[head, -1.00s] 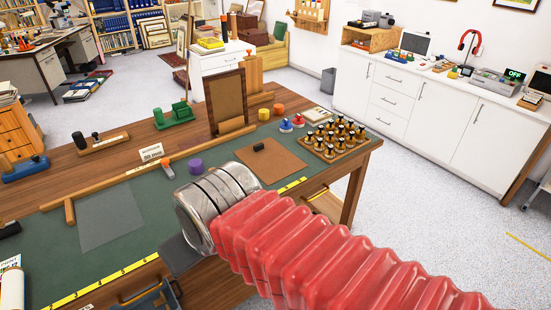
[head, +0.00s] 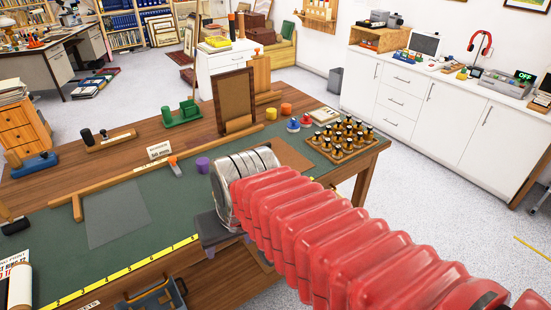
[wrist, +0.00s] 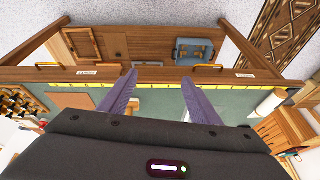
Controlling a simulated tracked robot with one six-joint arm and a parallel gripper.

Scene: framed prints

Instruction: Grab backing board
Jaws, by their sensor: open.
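The backing board, seemingly the flat brown board (head: 292,154), lies on the green-topped workbench (head: 150,235) at its right part. My arm hides much of it in the head view. In the wrist view the brown board (wrist: 72,101) is left of my fingers. My gripper (wrist: 158,80) is open, its two purple fingers apart with nothing between them. The fingertips appear over the bench's front edge, off to the side of the board. In the head view the fingers are mostly hidden.
A wooden rail (head: 155,167) and a purple cylinder (head: 203,165) lie to the left. A yellow ruler (head: 115,275) runs along the front edge.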

